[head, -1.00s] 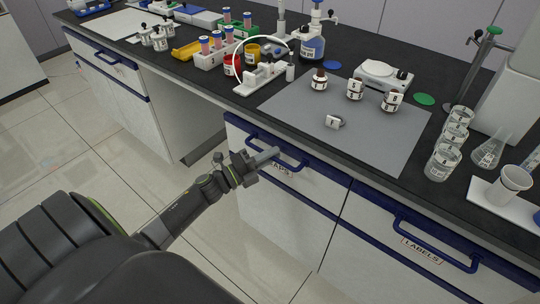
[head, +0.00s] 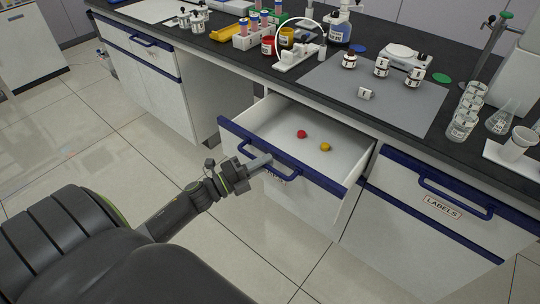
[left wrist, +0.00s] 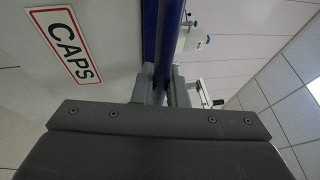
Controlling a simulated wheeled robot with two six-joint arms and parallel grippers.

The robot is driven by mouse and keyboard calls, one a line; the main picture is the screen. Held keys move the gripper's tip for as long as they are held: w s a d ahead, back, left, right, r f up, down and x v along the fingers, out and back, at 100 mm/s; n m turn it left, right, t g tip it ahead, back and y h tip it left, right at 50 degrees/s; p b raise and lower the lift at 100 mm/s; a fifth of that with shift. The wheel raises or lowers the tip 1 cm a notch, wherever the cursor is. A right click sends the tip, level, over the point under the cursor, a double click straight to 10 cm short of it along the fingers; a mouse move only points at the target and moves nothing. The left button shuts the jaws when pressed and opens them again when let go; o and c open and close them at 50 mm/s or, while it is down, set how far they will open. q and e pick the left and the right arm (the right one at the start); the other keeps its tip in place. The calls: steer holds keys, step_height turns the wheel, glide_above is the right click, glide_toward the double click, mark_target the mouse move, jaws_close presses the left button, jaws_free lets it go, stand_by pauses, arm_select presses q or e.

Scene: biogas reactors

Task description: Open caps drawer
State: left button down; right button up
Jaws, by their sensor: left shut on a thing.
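The caps drawer (head: 270,129) stands pulled out from under the bench in the head view, its white inside showing. A red cap (head: 302,134) and a yellow cap (head: 326,147) lie on its floor. My left gripper (head: 262,162) is at the blue handle (head: 297,168) on the drawer front, shut on it. In the left wrist view the fingers (left wrist: 164,88) close around the blue handle bar (left wrist: 165,45), beside the CAPS label (left wrist: 63,44). The label is mostly hidden by the gripper and handle in the head view. My right gripper is not in view.
A closed LABELS drawer (head: 440,208) with a blue handle is to the right. The bench top holds a grey mat (head: 400,110) with small jars, several beakers (head: 463,122), a tube rack (head: 254,40) and a balance (head: 408,56). The floor in front of the drawer is clear.

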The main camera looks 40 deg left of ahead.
arm_select(q)
steer(key=s+a+p, duration=0.1)
steer(key=s, duration=1.1)
steer(key=shift+s+p, duration=0.3)
steer(key=shift+s, duration=0.05)
steer(key=c, duration=1.5)
jaws_free()
steer(key=shift+o, duration=0.2)
steer(key=b+v, duration=0.1)
steer(key=v, duration=1.6)
steer(key=shift+s+a, duration=0.15)
steer(key=shift+a, duration=0.05)
steer(key=shift+f, duration=0.1)
